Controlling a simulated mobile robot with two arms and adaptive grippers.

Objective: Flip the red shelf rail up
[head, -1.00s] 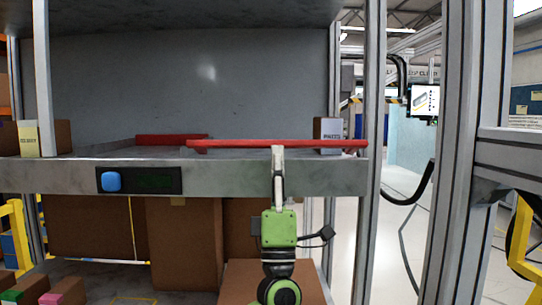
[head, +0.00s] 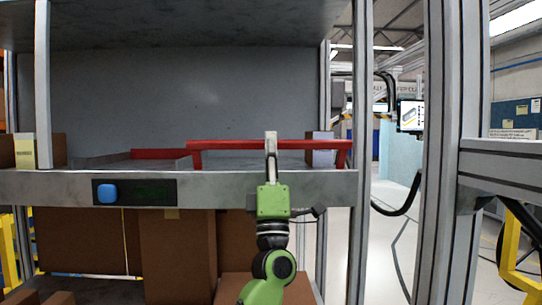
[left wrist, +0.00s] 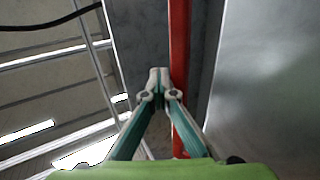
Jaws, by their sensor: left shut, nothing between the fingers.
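The red shelf rail (head: 225,145) stands raised on short end arms along the right part of the shelf's front edge. A gap shows beneath its long bar. My left gripper (head: 271,137) points up in front of the rail's middle, with its tips at about the bar's height. It is shut with nothing between its fingers. In the left wrist view, the red rail (left wrist: 180,60) runs right beside the closed fingertips (left wrist: 160,75); I cannot tell if they touch. My right gripper is not in view.
A second red rail (head: 158,154) lies low on the shelf to the left. A grey shelf edge (head: 225,188) carries a panel with a blue button (head: 107,193). A box (head: 320,148) stands on the shelf's right end. Metal posts (head: 362,100) flank the shelf.

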